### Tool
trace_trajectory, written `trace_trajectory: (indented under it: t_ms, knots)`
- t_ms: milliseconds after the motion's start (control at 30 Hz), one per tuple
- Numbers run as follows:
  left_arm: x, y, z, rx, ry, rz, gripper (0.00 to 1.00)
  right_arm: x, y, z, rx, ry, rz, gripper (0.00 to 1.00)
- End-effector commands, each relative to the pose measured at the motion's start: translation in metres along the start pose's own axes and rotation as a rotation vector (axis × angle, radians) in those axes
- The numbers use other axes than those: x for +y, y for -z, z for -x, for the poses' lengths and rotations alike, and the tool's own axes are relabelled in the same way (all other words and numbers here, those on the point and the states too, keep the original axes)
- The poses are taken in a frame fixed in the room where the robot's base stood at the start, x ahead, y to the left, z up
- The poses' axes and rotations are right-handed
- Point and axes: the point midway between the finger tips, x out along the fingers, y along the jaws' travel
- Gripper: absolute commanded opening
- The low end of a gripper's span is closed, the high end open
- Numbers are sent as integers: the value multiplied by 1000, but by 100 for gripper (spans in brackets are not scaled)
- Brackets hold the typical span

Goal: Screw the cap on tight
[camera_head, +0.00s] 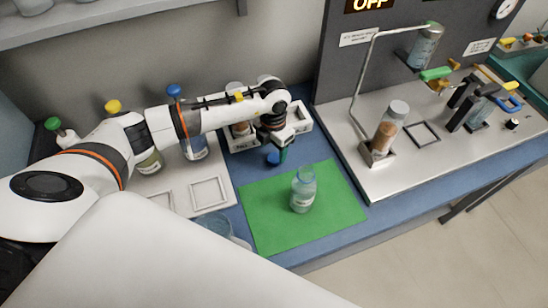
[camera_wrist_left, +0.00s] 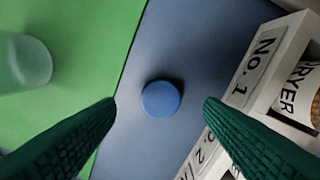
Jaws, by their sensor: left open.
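A blue round cap (camera_head: 273,157) lies on the blue bench top, just beyond the edge of the green mat (camera_head: 262,222). It also shows in the left wrist view (camera_wrist_left: 161,99), between and ahead of my fingertips and apart from them. A clear bottle with an uncapped top (camera_head: 303,190) stands upright on the green mat; part of it shows at the left edge of the left wrist view (camera_wrist_left: 24,64). My left gripper (camera_head: 279,150) is open and empty, above the cap; its green fingers (camera_wrist_left: 160,103) show in the left wrist view. My right gripper is not in view.
A white rack (camera_head: 300,116) labelled No. 1 and No. 2 stands close beside the cap, to the right in the left wrist view. A glass beaker (camera_head: 218,232) is near the mat's left edge. A grey machine with a jar (camera_head: 389,128) stands at the right.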

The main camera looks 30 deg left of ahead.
Motion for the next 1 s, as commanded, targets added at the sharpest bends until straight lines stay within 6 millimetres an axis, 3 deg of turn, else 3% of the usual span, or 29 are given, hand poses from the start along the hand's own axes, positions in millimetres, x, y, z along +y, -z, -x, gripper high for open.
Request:
trace_trajectory:
  t_ms: [100, 300, 667, 933, 1000]
  knots:
    - [1, 2, -16, -5, -2, 2, 62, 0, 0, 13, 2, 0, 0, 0]
    - [0, 3, -39, -2, 0, 0, 62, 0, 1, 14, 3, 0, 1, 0]
    - [-1, 3, -41, -1, 1, 0, 62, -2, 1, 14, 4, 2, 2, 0]
    - [-1, 3, -41, -1, 1, 0, 18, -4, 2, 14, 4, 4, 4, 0]
    - [-1, 3, -41, 0, 1, 0, 14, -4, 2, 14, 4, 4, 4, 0]
